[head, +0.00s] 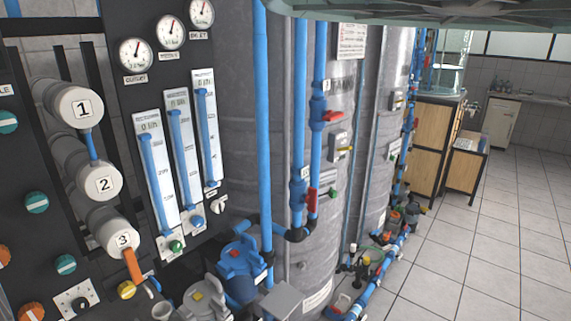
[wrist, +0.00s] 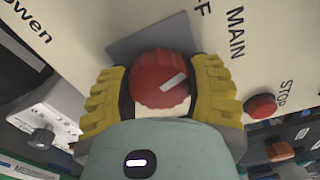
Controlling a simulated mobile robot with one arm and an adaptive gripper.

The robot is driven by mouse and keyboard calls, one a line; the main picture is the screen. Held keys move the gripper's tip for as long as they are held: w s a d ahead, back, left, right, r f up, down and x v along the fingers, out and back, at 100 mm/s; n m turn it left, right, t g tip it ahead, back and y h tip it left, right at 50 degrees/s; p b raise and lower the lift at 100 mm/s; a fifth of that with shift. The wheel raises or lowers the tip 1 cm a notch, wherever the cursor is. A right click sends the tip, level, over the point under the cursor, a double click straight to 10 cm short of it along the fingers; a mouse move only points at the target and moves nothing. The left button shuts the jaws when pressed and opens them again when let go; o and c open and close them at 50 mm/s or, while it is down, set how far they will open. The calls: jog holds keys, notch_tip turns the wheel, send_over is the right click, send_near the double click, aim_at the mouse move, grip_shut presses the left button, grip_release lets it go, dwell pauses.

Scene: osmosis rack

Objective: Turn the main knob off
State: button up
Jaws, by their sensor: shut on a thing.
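The main knob (wrist: 152,72) is a round red knob with a white pointer mark, in the middle of the wrist view. It sits on a grey plate (wrist: 150,38) on a cream panel (wrist: 95,20) lettered MAIN. The pointer slants towards the upper right in the picture. A letter F shows above the knob; the rest of that word is hidden. My gripper (wrist: 163,80) has its yellow ribbed fingers on both sides of the knob and is shut on it. Neither knob nor gripper shows in the head view.
A red STOP button (wrist: 262,106) is right of the knob. A grey box with a black knob (wrist: 40,141) is at the lower left. The head view shows gauges (head: 136,53), blue pipes (head: 263,140), grey tanks (head: 345,100) and open tiled floor (head: 500,230) at right.

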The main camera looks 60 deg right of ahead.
jog(key=n+p, duration=0.1)
jog(key=n, duration=0.1)
jog(key=n+p, duration=0.1)
jog(key=shift+w+d+r+n, duration=0.1)
jog(key=shift+d+r+n, duration=0.1)
jog(key=shift+n, duration=0.2)
jog(key=shift+a+f+n, duration=0.1)
jog(key=shift+n, duration=0.5)
jog(key=o, duration=1.2)
jog(key=shift+f, duration=0.1)
jog(key=shift+a, duration=0.1)
jog(key=s, duration=1.2)
jog(key=shift+a, duration=0.4)
